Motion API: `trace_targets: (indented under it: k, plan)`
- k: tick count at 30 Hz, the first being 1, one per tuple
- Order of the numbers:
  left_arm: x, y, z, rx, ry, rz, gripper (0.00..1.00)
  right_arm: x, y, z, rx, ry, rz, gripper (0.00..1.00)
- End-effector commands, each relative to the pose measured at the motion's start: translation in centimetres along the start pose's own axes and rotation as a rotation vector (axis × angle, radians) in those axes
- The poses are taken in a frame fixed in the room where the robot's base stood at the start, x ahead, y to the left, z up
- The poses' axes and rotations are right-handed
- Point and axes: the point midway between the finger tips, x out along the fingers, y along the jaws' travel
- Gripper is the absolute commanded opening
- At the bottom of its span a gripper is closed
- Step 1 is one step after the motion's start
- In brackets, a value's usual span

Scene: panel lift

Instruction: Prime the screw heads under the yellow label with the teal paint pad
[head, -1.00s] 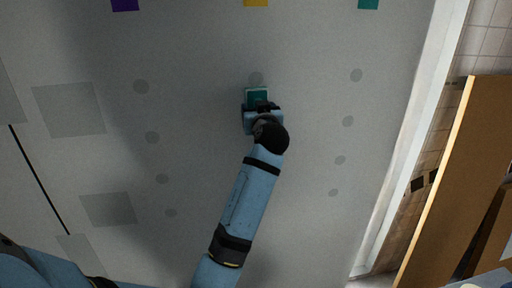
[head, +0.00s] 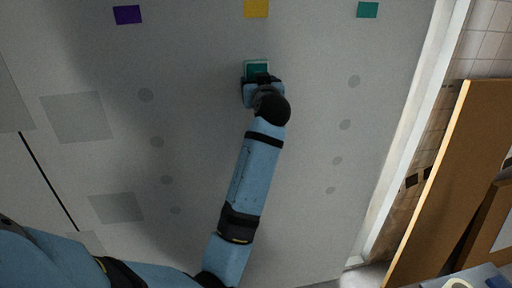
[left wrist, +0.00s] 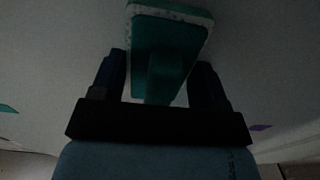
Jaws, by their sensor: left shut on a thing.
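The teal paint pad (head: 257,67) is in front of the grey panel, below the yellow label (head: 256,8). My left gripper (head: 262,82) is shut on the pad's handle. In the left wrist view the pad (left wrist: 168,45) shows a teal back and a pale speckled edge, with its handle between the fingers (left wrist: 158,85). I cannot tell whether the pad touches the panel. No screw heads show under the yellow label; my gripper and arm hide part of that strip. My right gripper is not in view.
A purple label (head: 127,14) and a teal label (head: 367,10) sit either side of the yellow one. Columns of grey round spots run below them, such as this left spot (head: 146,95) and right spot (head: 345,125). A brown board (head: 450,170) leans at the right.

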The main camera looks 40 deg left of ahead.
Motion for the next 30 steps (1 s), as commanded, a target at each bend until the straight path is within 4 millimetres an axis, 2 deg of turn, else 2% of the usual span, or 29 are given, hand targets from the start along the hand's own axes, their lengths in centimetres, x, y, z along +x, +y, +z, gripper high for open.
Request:
trace_targets:
  k: [2,13,30]
  plan:
    - [0.0,0.0,-1.0,0.000,0.000,0.000,0.44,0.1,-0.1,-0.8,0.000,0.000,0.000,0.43]
    - [-0.4,0.1,-0.8,0.001,-0.001,0.001,0.44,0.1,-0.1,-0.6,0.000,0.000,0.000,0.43]
    - [-6.0,0.1,-0.8,0.000,0.000,0.002,0.44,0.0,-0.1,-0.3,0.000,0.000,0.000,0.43]
